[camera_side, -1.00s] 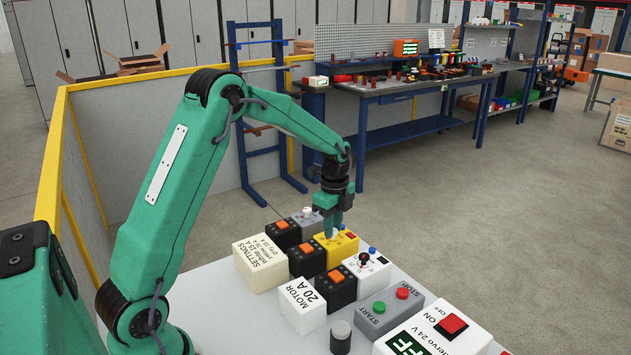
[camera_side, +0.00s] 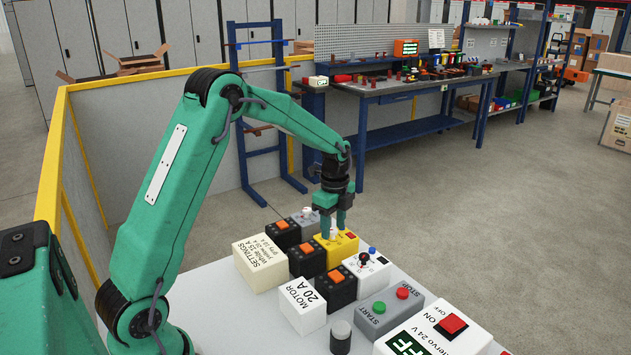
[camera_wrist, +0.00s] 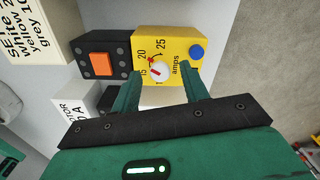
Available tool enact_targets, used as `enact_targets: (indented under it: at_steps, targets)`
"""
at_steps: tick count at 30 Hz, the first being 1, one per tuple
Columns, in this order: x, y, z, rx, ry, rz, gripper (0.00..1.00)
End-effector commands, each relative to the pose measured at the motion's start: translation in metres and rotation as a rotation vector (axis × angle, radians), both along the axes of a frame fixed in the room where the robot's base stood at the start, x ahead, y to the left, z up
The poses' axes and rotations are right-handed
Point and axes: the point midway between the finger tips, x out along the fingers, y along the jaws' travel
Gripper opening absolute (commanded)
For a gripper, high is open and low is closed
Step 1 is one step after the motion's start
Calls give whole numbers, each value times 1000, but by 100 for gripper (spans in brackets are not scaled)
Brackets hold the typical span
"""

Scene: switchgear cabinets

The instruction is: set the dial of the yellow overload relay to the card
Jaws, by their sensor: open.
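The yellow overload relay (camera_side: 343,246) stands in the back row of devices. In the wrist view the yellow relay (camera_wrist: 180,42) shows a white dial (camera_wrist: 159,69) with a red mark, a scale of 15, 20 and 25 amps, and a blue button. The red mark seems to lie on the 15 side; its exact reading is unclear. My gripper (camera_wrist: 160,74) is open, with one finger on each side of the dial and gaps to it. In the side view my gripper (camera_side: 334,228) points down over the relay. The settings card (camera_side: 260,262) has small, partly unclear text.
Black devices with orange buttons (camera_side: 307,260) stand close to the yellow relay. A white relay (camera_side: 367,270) with a black knob and a grey relay (camera_side: 306,221) flank it. A MOTOR 20 A block (camera_side: 303,305) and a START/STOP box (camera_side: 388,310) are nearer the camera.

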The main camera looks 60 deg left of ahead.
Motion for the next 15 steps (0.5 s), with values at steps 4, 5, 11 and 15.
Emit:
enact_targets:
  at_steps: [4, 5, 11, 15]
  targets:
    - [1, 0, 10, 1, -3, 0, 45]
    - [1, 0, 13, 1, -4, 0, 45]
    - [1, 0, 38, 1, -5, 0, 45]
    - [1, 0, 56, 1, -4, 0, 45]
